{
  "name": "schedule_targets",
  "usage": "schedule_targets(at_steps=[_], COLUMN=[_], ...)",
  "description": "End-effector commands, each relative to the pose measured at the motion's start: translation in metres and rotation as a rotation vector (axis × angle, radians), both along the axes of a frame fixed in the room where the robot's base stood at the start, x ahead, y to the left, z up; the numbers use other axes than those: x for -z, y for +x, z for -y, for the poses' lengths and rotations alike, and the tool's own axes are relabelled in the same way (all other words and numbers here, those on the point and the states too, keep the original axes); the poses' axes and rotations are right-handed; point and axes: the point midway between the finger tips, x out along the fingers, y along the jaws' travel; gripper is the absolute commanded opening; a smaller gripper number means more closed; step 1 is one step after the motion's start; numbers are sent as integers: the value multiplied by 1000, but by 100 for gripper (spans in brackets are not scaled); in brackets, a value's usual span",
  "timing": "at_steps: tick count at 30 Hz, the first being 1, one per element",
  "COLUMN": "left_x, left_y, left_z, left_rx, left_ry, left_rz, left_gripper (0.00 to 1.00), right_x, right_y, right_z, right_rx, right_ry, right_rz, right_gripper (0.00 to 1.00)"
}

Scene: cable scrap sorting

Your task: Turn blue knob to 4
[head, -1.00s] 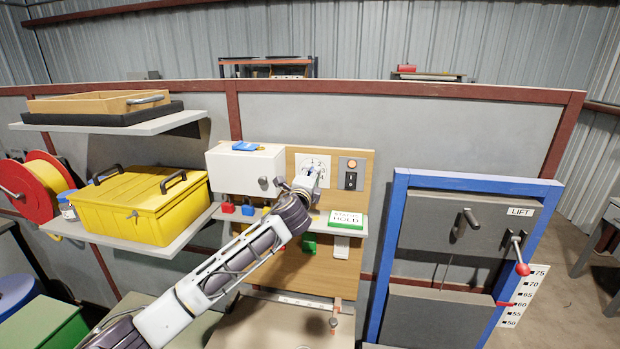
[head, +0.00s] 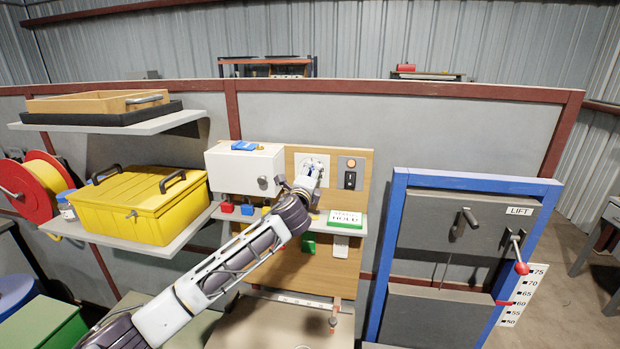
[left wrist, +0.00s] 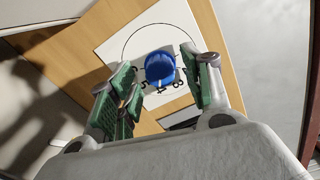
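The blue knob (left wrist: 160,68) sits on a white dial plate (left wrist: 118,50) with a circle and black numbers, on a wooden panel. In the left wrist view, a 4 and an 8 show on the near side of the knob; other marks are partly hidden. My left gripper (left wrist: 160,88) is open, with its green-padded fingers on both sides of the knob. I see a gap between the fingers and the knob. In the head view my left gripper (head: 312,176) is in front of the dial plate (head: 306,160) and hides most of the knob. My right gripper is not in view.
Right of the dial is a black switch (head: 350,180) under an orange lamp. A white box (head: 232,168) stands left of it. A HOLD sign (head: 346,219) stands on the small shelf below. A yellow case (head: 135,205) is further left, and a blue-framed lift (head: 392,250) is at right.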

Motion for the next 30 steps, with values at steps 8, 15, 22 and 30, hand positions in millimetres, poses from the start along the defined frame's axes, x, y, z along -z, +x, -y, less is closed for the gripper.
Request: schedule_targets(at_steps=[8, 15, 22, 30], left_x=[-1, 0, 0, 0], left_y=[-1, -9, -25, -48], left_z=[-1, -3, -6, -10], left_rx=[-2, -2, -1, -1], left_ry=[0, 0, 0, 0], left_rz=[1, 1, 0, 1], left_gripper=[49, 49, 49, 49], right_x=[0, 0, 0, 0], right_y=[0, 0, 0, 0], right_z=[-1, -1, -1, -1], right_rx=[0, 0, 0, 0], right_ry=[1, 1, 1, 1], right_rz=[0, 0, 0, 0], right_gripper=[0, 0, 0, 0])
